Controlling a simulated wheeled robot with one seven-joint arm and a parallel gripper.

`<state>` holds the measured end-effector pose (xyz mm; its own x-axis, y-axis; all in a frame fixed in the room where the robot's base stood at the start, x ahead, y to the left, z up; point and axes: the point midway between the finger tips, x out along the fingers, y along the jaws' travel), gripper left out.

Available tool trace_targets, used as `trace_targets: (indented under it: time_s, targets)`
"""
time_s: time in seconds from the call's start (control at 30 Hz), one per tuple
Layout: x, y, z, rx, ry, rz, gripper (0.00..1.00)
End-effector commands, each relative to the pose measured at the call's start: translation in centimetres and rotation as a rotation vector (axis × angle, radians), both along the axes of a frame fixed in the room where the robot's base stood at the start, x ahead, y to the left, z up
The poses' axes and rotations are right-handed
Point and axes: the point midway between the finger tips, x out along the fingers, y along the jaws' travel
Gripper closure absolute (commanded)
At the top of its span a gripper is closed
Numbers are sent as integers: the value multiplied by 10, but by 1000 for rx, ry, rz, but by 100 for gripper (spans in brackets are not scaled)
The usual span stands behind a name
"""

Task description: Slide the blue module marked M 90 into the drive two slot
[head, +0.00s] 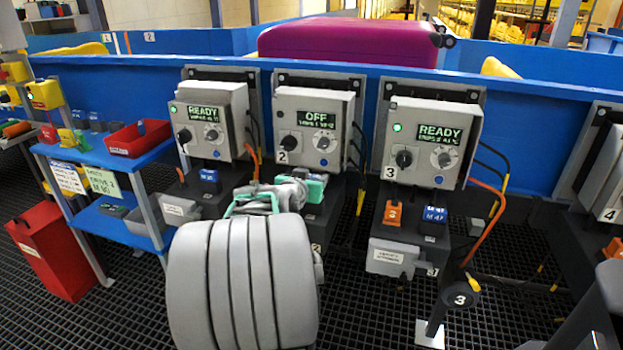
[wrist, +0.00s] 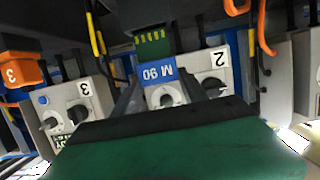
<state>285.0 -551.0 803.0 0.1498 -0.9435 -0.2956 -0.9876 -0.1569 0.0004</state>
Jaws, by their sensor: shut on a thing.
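The blue module marked M 90 (wrist: 157,76) shows in the middle of the wrist view, with a green board edge and yellow contacts (wrist: 153,38) above its label. My gripper (wrist: 168,84) is shut on it, with dark fingers at its sides. In the head view my gripper's teal and grey parts (head: 280,195) are low in front of drive two (head: 315,125), whose screen reads OFF. The module and the drive two slot are hidden there behind my arm. Drive two's face, marked 2 (wrist: 216,60), appears behind the module in the wrist view.
Drive one (head: 212,122) and drive three (head: 430,140) read READY, one on each side. Drive three holds a blue module (head: 433,215) beside an orange part (head: 392,212). Orange cables (head: 490,225) hang at its right. A blue shelf (head: 130,160) and red bin (head: 55,250) stand left.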

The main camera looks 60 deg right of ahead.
Motion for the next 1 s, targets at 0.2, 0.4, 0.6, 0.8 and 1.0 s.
trace_targets:
  time_s: [0.2,0.4,0.6,0.8,1.0]
  targets:
    - [0,0,-6,-1,0,0,91]
    - [0,0,-11,-1,0,0,91]
    - [0,0,-16,-1,0,0,91]
    - [0,0,-21,-1,0,0,91]
    - [0,0,-26,-2,0,0,91]
